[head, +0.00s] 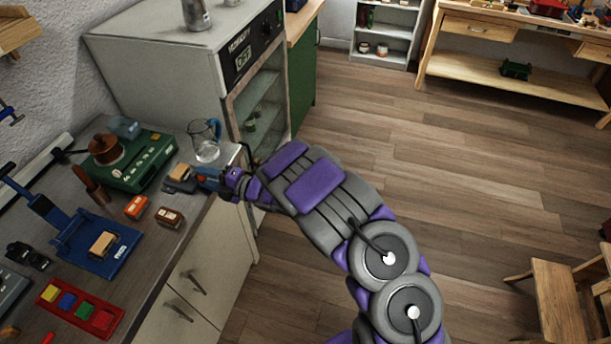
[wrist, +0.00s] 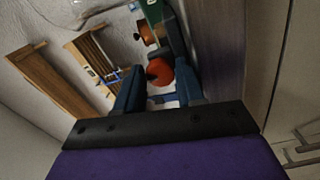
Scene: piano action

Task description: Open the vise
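A small grey vise (head: 180,186) sits on the counter near its front edge, with a tan wooden block (head: 177,171) at its jaws. My gripper (head: 208,178) is at the vise's right end in the head view. In the wrist view, its two dark blue fingers (wrist: 158,88) are apart, on either side of a round orange-red knob (wrist: 160,71). I cannot tell whether the fingers touch the knob. The vise's body is mostly hidden behind the knob and fingers in the wrist view.
A glass jug (head: 205,142) stands just behind my gripper. A green device (head: 128,165), orange and brown blocks (head: 137,207), a blue press (head: 88,240) and a red tray (head: 82,307) crowd the counter. A tall oven cabinet (head: 230,75) stands behind.

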